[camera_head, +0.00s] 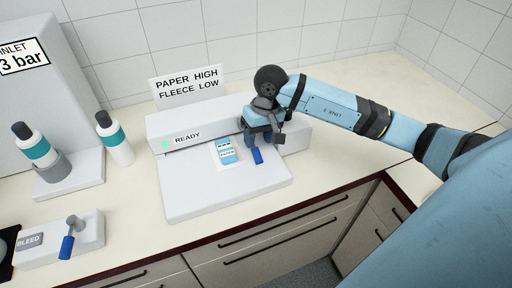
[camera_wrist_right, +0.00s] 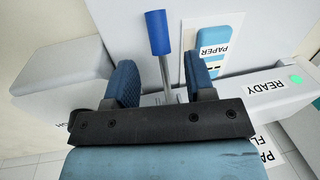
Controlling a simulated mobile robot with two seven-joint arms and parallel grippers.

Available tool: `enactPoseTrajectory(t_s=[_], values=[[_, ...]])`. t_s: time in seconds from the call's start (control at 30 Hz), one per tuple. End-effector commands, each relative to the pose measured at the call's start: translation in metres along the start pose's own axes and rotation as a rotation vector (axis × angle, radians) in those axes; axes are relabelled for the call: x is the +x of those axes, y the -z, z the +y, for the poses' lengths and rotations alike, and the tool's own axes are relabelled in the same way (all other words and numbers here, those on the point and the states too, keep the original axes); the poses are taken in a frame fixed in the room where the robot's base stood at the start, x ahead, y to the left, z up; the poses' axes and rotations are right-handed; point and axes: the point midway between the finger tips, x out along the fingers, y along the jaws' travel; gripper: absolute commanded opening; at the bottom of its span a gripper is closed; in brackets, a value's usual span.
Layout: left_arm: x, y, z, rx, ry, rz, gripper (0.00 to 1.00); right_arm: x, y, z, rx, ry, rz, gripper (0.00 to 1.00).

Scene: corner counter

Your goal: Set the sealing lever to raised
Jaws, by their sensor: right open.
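The sealing lever has a metal rod and a blue grip (camera_head: 257,156), at the right of the sealer (camera_head: 200,195). In the head view its grip points toward the front, over the base plate; the rod is mostly hidden by my gripper. My right gripper (camera_head: 264,136) is open over the lever. In the right wrist view, the lever's rod (camera_wrist_right: 168,82) stands between the two blue fingers (camera_wrist_right: 161,74), with a gap on either side visible. The blue grip (camera_wrist_right: 157,32) sticks out past the fingertips. My left gripper is not in view.
A pouch labelled PAPER (camera_head: 227,151) lies on the base plate. A sign (camera_head: 188,84) reads "PAPER HIGH, FLEECE LOW"; a green light (camera_head: 165,143) sits beside READY. Bottles (camera_head: 115,138) and a BLEED box (camera_head: 62,238) with another blue lever stand left. Counter at right is mostly clear.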

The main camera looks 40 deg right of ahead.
Motion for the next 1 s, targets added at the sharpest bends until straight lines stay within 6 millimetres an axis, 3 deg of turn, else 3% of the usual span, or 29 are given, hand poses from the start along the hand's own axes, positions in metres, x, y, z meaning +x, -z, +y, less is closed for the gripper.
enactPoseTrajectory(t_s=[0.23, 0.63, 0.67, 0.87, 1.0], values=[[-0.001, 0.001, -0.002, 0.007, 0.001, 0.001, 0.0, 0.036, 0.0, 0.0, 0.001, 0.001, -0.001, 0.5], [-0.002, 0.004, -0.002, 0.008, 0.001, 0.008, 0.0, 0.044, 0.0, 0.0, 0.0, 0.001, 0.001, 0.5], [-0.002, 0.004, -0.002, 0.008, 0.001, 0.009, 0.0, 0.044, 0.0, 0.0, 0.0, 0.001, 0.001, 0.47], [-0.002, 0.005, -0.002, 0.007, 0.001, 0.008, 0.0, 0.044, 0.0, 0.0, 0.0, 0.001, 0.001, 0.01], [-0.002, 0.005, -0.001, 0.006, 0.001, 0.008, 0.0, 0.044, 0.0, 0.0, 0.0, 0.001, 0.0, 0.0]])
